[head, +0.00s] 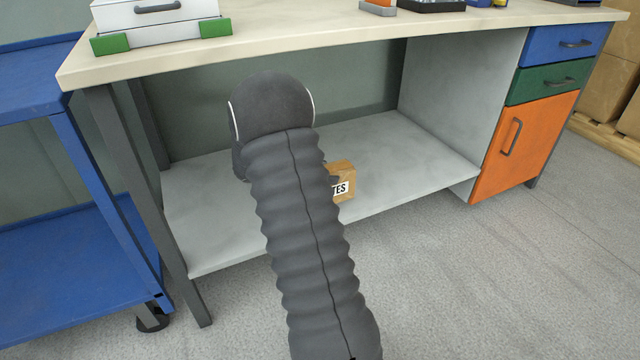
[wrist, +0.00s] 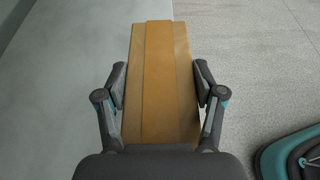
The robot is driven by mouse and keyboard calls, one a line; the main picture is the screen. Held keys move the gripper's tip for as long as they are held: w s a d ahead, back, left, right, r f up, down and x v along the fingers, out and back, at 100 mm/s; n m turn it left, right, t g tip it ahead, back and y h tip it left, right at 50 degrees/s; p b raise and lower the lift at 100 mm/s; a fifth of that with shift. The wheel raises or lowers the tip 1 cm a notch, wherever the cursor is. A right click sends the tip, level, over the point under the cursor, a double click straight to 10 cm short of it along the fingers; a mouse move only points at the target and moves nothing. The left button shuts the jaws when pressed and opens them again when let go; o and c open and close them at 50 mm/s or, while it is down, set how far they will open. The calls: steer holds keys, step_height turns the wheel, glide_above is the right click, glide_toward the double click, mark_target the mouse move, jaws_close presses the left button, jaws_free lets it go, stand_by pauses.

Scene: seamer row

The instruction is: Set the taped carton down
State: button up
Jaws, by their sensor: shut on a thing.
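The taped carton (head: 346,184) is a small brown box with a white label whose visible letters read "TES". In the head view it shows just right of my arm, over the front part of the grey lower shelf, and my arm hides the rest. In the wrist view the carton (wrist: 158,80) fills the middle, with a strip of tape along its top. My gripper (wrist: 160,92) is shut on it, one finger against each long side. I cannot tell whether the carton touches the shelf.
The grey lower shelf (head: 400,150) is otherwise bare under the workbench top (head: 330,28). A dark table leg (head: 140,200) and a blue cart (head: 60,250) stand at left. An orange cabinet door (head: 522,145) is at right. Grey floor lies in front.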

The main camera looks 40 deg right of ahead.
steer(key=w+d+f+b, duration=0.1)
steer(key=w+f, duration=0.3)
steer(key=f, duration=0.3)
steer(key=shift+w+d, duration=0.25)
steer(key=shift+w, duration=0.1)
steer(key=shift+f, duration=0.1)
steer(key=o, duration=1.6)
steer(key=shift+c, duration=0.2)
